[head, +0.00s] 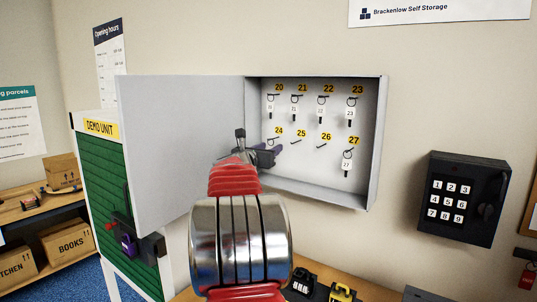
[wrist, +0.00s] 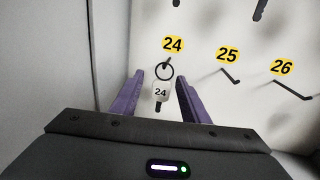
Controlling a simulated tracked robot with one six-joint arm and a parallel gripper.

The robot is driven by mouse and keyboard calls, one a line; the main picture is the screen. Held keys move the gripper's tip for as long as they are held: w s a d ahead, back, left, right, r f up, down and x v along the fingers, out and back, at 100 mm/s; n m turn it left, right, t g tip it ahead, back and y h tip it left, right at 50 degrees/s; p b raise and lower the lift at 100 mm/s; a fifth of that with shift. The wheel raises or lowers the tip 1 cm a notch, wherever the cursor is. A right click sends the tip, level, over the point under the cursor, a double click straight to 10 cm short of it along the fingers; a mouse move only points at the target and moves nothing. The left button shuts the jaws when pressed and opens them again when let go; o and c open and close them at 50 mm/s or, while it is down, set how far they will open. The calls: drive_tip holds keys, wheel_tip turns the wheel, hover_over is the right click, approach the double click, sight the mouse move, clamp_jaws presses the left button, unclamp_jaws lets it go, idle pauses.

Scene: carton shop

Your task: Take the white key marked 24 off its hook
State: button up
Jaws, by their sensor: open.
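The white key marked 24 (wrist: 161,92) hangs by its ring from the hook below the yellow 24 label (wrist: 173,44) in the wrist view. In the head view my arm and gripper hide this key, and only the yellow 24 label (head: 279,131) shows. My gripper (wrist: 160,97) is open, with one purple finger on each side of the white tag. The fingers look apart from the tag. In the head view my gripper (head: 273,153) is inside the open key cabinet (head: 375,150), at its lower left.
Hooks 25 (wrist: 230,76) and 26 (wrist: 292,89) are empty, to the right. Keys 20 to 23 hang in the row above, and key 27 (head: 347,165) hangs at the lower right. The cabinet door (head: 175,140) stands open to the left. A keypad box (head: 462,198) is on the wall at right.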

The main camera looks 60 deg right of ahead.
drive_tip(key=shift+d, duration=0.35)
idle(0.3)
clamp_jaws()
drive_tip(key=shift+r, duration=0.1)
idle(0.4)
drive_tip(key=shift+r, duration=0.15)
drive_tip(key=shift+a+r, duration=0.1)
drive_tip(key=shift+a, duration=0.1)
drive_tip(key=a, duration=1.7)
drive_tip(key=shift+s+a, duration=0.35)
